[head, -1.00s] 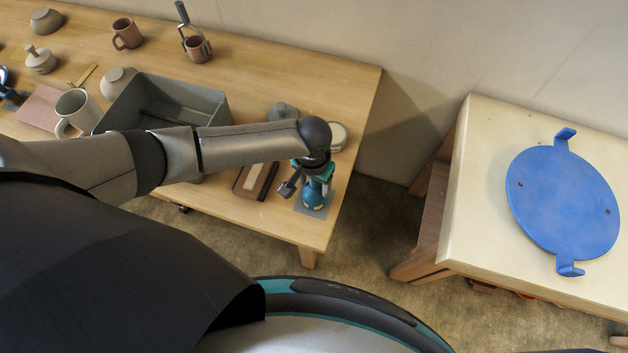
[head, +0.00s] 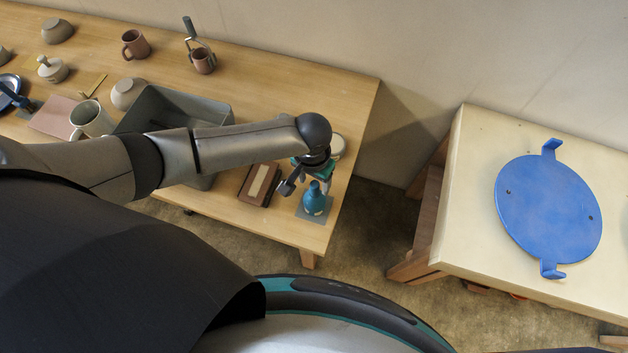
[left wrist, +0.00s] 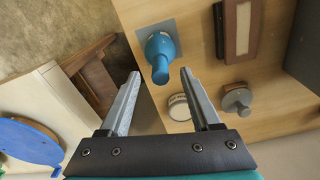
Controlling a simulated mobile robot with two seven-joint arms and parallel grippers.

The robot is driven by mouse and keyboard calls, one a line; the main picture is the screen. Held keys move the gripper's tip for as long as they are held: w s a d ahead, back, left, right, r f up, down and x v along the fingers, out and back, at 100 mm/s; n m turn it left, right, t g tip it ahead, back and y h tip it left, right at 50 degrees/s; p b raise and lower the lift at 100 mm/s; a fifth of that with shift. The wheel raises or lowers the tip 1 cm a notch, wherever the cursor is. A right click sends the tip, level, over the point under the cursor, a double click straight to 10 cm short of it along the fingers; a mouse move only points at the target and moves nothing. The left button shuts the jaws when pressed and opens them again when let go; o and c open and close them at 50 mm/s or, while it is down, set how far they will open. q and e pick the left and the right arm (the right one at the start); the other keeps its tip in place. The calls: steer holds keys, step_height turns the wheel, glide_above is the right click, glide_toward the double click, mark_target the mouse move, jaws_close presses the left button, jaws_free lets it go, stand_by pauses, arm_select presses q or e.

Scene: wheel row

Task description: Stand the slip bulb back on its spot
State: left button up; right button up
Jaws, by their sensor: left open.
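The slip bulb (head: 315,200) is a teal-blue, round-bodied bottle with a narrow neck. It stands upright on a grey square mat (head: 327,213) near the front right corner of the wooden table. In the left wrist view the bulb (left wrist: 160,52) also stands on the grey mat (left wrist: 146,30), its tip toward the camera. My left gripper (head: 301,180) is just behind the bulb in the head view. Its two fingers (left wrist: 158,72) are apart, with the bulb beyond their tips and no contact visible. My right gripper is in neither view.
A dark brown box (head: 260,184) lies left of the bulb, beside a grey bin (head: 217,112). A pale round lidded pot (head: 338,146) is behind it. Mugs and bowls stand farther left. A second table (head: 450,220) with a blue disc (head: 548,208) is across a floor gap.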

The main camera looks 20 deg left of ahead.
arm_select(q)
steer(key=shift+r, duration=0.6)
steer(key=shift+r, duration=0.1)
stand_by(0.6)
steer(key=shift+r, duration=0.75)
